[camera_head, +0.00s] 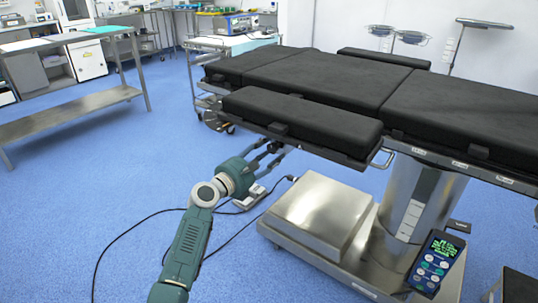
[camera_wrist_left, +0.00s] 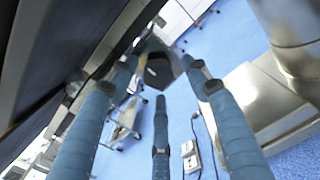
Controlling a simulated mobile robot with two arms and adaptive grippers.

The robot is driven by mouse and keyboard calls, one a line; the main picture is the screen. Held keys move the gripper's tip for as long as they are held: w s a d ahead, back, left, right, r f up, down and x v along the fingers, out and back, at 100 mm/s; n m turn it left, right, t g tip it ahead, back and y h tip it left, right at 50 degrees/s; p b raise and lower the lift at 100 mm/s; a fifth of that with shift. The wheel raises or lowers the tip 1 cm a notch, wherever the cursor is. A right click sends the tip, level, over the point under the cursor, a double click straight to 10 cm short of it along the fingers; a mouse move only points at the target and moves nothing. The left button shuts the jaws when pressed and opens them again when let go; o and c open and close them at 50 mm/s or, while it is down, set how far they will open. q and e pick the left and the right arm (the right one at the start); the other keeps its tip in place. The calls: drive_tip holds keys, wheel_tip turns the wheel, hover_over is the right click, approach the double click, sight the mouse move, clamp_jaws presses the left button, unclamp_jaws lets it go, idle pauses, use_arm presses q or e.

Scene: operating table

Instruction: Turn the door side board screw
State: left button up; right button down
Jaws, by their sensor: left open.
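The black padded side board (camera_head: 303,118) runs along the near side of the operating table (camera_head: 325,78). My left gripper (camera_head: 272,152) is below the near-left part of this board, with its fingers reaching up and in under it. In the left wrist view the fingers of the left gripper (camera_wrist_left: 160,82) are spread apart and open. A dark, grey-edged block-like part (camera_wrist_left: 158,68) shows between and beyond the fingertips; it may be the screw's knob, but I cannot tell, nor whether the fingers touch it. In the head view the screw is hidden under the board. My right gripper is not in view.
The table's metal column (camera_head: 412,205) and base cover (camera_head: 318,213) stand right of my left arm. A remote control (camera_head: 437,262) is at the lower right. Cables and a foot pedal (camera_head: 248,197) lie on the floor. A steel bench (camera_head: 75,100) stands at left; the blue floor between is open.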

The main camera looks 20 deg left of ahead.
use_arm(q)
drive_tip(key=shift+w+d, duration=0.1)
drive_tip(key=shift+w, duration=0.05)
drive_tip(key=shift+c, duration=0.5)
drive_tip(key=c, duration=1)
